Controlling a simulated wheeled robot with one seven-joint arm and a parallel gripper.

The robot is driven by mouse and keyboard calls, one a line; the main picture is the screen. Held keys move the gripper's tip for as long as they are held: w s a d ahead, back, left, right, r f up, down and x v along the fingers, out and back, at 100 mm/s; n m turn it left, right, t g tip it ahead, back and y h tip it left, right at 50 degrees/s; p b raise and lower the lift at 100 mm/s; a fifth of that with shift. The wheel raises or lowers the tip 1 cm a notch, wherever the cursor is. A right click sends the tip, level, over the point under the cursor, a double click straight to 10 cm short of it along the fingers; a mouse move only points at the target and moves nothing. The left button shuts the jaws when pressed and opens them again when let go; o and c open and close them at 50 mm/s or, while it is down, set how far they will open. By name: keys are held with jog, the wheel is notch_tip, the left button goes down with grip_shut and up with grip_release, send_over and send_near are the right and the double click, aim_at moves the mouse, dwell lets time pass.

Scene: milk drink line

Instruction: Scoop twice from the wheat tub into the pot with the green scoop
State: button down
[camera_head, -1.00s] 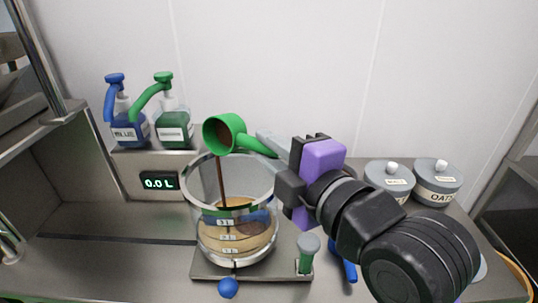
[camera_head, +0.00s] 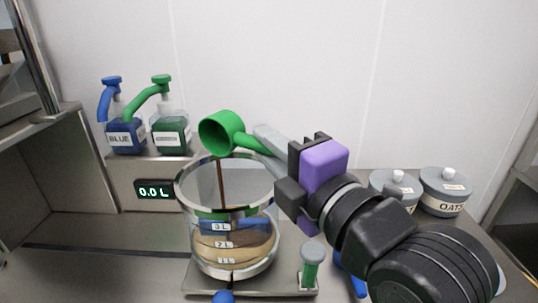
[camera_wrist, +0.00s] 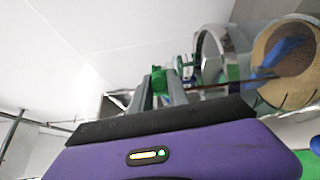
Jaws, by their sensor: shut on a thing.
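My gripper (camera_head: 268,145) is shut on the handle of the green scoop (camera_head: 221,133) and holds it above the pot. The scoop's cup is tipped on its side, its mouth facing left, and it looks empty. The glass pot (camera_head: 228,182) has litre marks and a metal rim. Tan contents (camera_head: 232,247) lie in its lower part, with something blue among them. In the wrist view the pot's tan inside (camera_wrist: 285,65) and the blue thing (camera_wrist: 285,50) show at the right. I cannot make out a tub labelled wheat; one lidded grey tub (camera_head: 397,187) is partly hidden behind my arm.
A tub marked OATS (camera_head: 444,192) stands at the back right. A blue pump bottle (camera_head: 125,135) and a green pump bottle (camera_head: 170,131) stand on a ledge above a 0.0 L display (camera_head: 154,191). The counter left is clear.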

jog(key=shift+f+n+y+b, duration=0.3)
jog(key=shift+n+b, duration=0.5)
jog(key=shift+b, duration=1)
jog(key=shift+r+n+t+b, duration=0.1)
jog(key=shift+n+t+b, duration=0.2)
jog(key=shift+t+b, duration=0.15)
jog(key=shift+r+p, duration=0.2)
jog(key=shift+p, duration=0.3)
